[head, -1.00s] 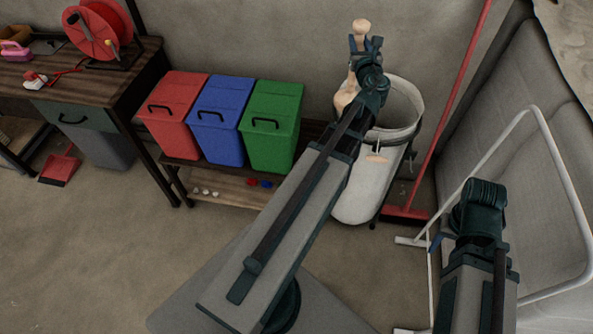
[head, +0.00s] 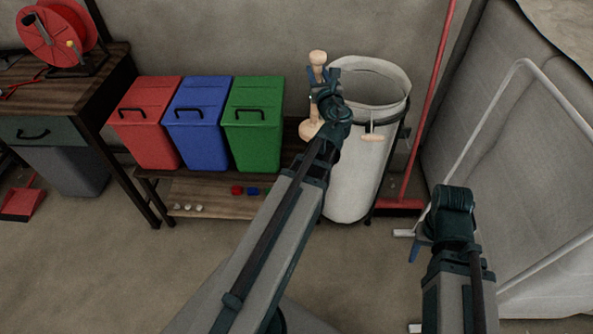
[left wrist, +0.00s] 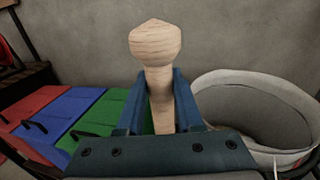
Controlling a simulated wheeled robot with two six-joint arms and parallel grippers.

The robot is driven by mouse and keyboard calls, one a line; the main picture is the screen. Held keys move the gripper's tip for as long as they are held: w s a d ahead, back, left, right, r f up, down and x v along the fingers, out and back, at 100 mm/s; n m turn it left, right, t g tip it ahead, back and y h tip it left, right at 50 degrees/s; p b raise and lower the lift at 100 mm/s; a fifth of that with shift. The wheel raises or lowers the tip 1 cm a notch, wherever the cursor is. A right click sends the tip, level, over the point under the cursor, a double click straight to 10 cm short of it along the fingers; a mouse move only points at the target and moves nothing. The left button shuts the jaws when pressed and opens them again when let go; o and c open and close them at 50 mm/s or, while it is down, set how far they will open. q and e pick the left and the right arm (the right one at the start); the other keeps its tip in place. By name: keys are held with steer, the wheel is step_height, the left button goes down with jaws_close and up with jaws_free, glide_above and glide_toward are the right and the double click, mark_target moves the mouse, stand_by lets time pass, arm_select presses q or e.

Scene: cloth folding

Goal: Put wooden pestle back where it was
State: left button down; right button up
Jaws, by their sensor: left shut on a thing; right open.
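The wooden pestle (head: 317,59) is pale wood with a knobbed top and a wide bulb at its lower end. It is held roughly upright between the green bin and the white laundry hamper. My left gripper (head: 320,78) is shut on its shaft. In the left wrist view the pestle (left wrist: 155,45) stands between the two blue fingers of the left gripper (left wrist: 160,90). Its lower part is hidden there by the gripper body. My right gripper (head: 418,246) is low at the right, away from the pestle, and its fingers are mostly hidden by its arm.
Red (head: 146,110), blue (head: 197,110) and green (head: 253,110) bins stand on a low wooden shelf (head: 210,197). The open white hamper (head: 350,185) is just right of the pestle. A red pole (head: 430,90) and white frame (head: 465,150) stand further right. A workbench (head: 95,85) is at left.

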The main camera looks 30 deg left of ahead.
arm_select(q)
steer(key=b, duration=1.8)
glide_toward(310, 126)
steer(key=x, duration=0.5)
steer(key=shift+w+a, duration=0.15)
arm_select(e)
step_height(310, 126, down, 19)
steer(key=shift+f, duration=0.2)
arm_select(q)
steer(key=shift+w+a, duration=0.1)
